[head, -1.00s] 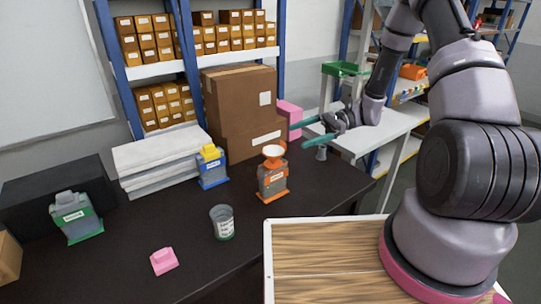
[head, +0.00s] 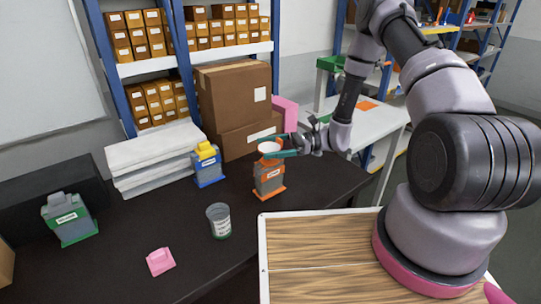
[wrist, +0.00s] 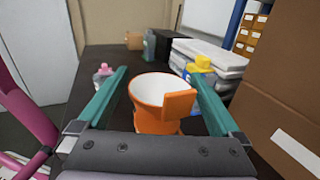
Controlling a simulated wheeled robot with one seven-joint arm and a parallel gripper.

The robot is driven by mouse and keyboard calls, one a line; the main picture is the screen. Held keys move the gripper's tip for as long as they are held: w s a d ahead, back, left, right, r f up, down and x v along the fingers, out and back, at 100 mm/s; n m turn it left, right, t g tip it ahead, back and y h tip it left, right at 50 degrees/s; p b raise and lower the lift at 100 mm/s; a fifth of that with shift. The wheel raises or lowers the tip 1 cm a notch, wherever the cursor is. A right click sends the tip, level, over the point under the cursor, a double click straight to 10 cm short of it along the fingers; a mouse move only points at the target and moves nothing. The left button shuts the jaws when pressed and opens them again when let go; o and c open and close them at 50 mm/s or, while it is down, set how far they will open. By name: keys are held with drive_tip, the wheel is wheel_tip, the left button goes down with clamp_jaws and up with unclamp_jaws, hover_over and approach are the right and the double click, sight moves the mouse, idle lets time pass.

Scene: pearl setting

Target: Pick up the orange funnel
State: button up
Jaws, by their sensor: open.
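The orange funnel (head: 268,148), with a wide white inside, sits on top of a grey and orange container (head: 269,181) on the dark table. In the wrist view the funnel (wrist: 156,112) shows large, with a square orange tab towards its right side. My gripper (head: 270,146) is open at the funnel's height, reaching in from the right. In the wrist view its two teal fingers (wrist: 157,70) lie on either side of the funnel, with a gap visible on each side. The funnel's lower part is partly hidden by the gripper's body.
A blue container with a yellow top (head: 207,166), a green and grey container (head: 68,221), a grey cup (head: 219,222) and a pink piece (head: 160,261) stand on the dark table (head: 125,225). Cardboard boxes (head: 235,95) rise close behind the funnel.

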sight(260, 149)
drive_tip(key=a, duration=0.3)
drive_tip(key=shift+s+a+f, duration=0.1)
drive_tip(key=shift+s+f, duration=0.05)
drive_tip(key=shift+s, duration=0.1)
drive_tip(key=c, duration=1.1)
